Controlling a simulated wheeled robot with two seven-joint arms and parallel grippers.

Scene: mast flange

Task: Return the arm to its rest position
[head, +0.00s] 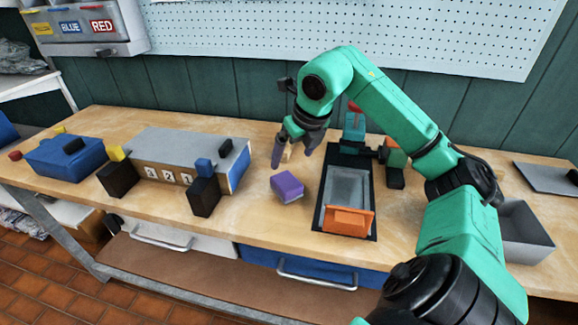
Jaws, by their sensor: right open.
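My right arm, green with black joints, comes in from the lower right and arches over the workbench (385,225). My right gripper (293,155) hangs at its end, pointing down over the back middle of the bench. Its two grey-purple fingers are apart. A small tan piece shows between or behind the fingers, and I cannot tell whether they touch it. A purple block (287,187) lies on the bench just in front of the gripper, apart from it. My left gripper is not in view.
A black mat with a grey tray (347,185) and an orange block (347,221) lies right of the purple block. A numbered grey box (190,148) and a blue box (65,160) stand left. A grey bin (525,235) is at right. A pegboard (350,30) hangs behind.

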